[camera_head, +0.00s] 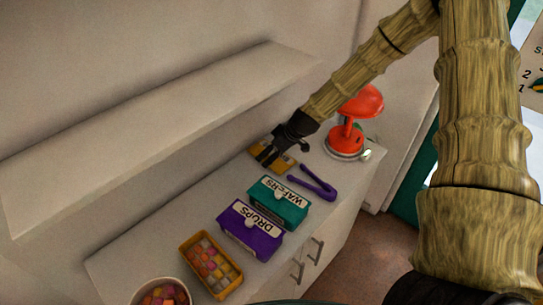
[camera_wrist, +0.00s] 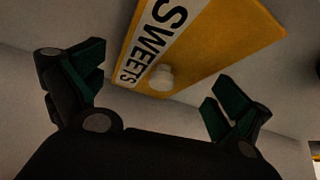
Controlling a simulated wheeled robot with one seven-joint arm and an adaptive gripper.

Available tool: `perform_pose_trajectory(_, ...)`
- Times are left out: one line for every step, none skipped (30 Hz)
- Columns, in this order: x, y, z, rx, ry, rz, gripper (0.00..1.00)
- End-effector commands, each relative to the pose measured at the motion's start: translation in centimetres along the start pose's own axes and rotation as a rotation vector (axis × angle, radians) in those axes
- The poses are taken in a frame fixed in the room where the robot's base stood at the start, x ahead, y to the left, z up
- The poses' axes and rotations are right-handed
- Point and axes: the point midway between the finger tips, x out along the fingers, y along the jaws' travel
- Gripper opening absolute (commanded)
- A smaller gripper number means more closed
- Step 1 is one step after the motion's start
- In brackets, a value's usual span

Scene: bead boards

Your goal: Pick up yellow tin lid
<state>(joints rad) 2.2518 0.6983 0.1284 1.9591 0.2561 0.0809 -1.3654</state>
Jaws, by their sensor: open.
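The yellow tin lid (camera_wrist: 225,42) lies flat on the white counter, with a white "SWEETS" label and a pale round knob (camera_wrist: 161,77). In the head view the lid (camera_head: 287,163) is partly hidden by my gripper (camera_head: 268,155). My gripper is open and empty, just over the lid. In the wrist view its two fingers (camera_wrist: 160,98) stand wide apart, with the knob between them in the picture. I cannot tell the exact height of the fingers over the knob. The open yellow tin (camera_head: 211,265) full of sweets sits at the counter's near end.
Purple tongs (camera_head: 313,184), a teal "WAFERS" tin (camera_head: 279,203) and a purple "DROPS" tin (camera_head: 250,231) stand close on the near side. A bowl of sweets (camera_head: 161,293) is nearest. A shelf (camera_head: 160,125) overhangs along the wall.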

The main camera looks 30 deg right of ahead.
Motion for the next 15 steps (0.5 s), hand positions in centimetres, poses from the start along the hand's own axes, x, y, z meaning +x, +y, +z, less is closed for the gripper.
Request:
perform_pose_trajectory(0.0,0.0,-0.02,0.0,0.0,0.0,1.0)
perform_pose_trajectory(-0.01,0.0,-0.02,0.0,0.0,0.0,1.0)
perform_pose_trajectory(-0.01,0.0,-0.02,0.0,0.0,0.0,1.0)
perform_pose_trajectory(-0.01,0.0,-0.02,0.0,0.0,0.0,1.0)
perform_pose_trajectory(-0.01,0.0,-0.02,0.0,0.0,0.0,0.96)
perform_pose_trajectory(-0.02,-0.01,-0.02,0.0,0.0,0.0,0.89)
perform_pose_trajectory(-0.02,-0.01,-0.02,0.0,0.0,0.0,0.84)
perform_pose_trajectory(-0.02,-0.01,-0.02,0.0,0.0,0.0,0.78)
perform_pose_trajectory(-0.02,-0.01,-0.02,0.0,0.0,0.0,0.71)
perform_pose_trajectory(-0.02,-0.01,-0.02,0.0,0.0,0.0,0.65)
perform_pose_trajectory(-0.02,-0.01,-0.02,0.0,0.0,0.0,0.62)
perform_pose_trajectory(-0.02,-0.01,-0.01,0.0,0.0,0.0,0.62)
perform_pose_trajectory(-0.03,-0.01,-0.02,0.0,0.0,0.0,0.62)
perform_pose_trajectory(-0.03,-0.01,-0.02,0.0,0.0,0.0,0.62)
perform_pose_trajectory(-0.03,-0.01,-0.02,0.0,0.0,0.0,0.62)
